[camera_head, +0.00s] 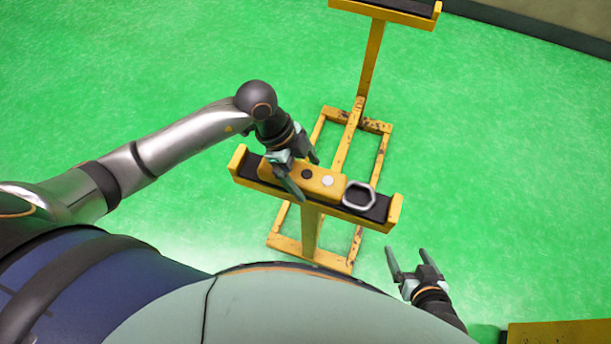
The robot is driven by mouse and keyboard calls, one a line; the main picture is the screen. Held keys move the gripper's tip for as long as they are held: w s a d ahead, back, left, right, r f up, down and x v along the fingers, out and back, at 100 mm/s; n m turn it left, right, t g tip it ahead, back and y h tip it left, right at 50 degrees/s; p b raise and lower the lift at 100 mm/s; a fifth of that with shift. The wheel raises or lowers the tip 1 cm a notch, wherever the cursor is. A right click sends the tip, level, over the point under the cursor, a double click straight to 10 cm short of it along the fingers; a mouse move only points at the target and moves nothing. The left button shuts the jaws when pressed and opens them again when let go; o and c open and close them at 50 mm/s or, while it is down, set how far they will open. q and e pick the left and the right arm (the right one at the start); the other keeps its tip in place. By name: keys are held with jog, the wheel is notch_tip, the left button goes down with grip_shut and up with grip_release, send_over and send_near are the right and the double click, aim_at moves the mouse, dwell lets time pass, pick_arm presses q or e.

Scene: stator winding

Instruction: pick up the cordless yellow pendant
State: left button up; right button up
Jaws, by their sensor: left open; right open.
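The yellow pendant (316,180) lies on the dark padded top of a yellow stand (394,211). It has a black button and a white button on its upper face and a grey ring-shaped guard (358,195) at its right end. My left gripper (303,178) is open at the pendant's left part, with one finger on the near side and one on the far side. I cannot tell whether the fingers touch it. My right gripper (405,252) is open and empty, to the right of the stand and apart from it.
The stand's yellow floor frame (283,244) spreads below its top. A second yellow support with a dark top (400,7) rises at the upper edge. A yellow object (558,333) shows at the lower right corner. The green floor (500,150) is clear on the right.

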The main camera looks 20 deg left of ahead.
pick_arm(q)
jog(key=shift+f, duration=0.15)
jog(key=shift+c, duration=0.2)
grip_shut()
dwell(0.5)
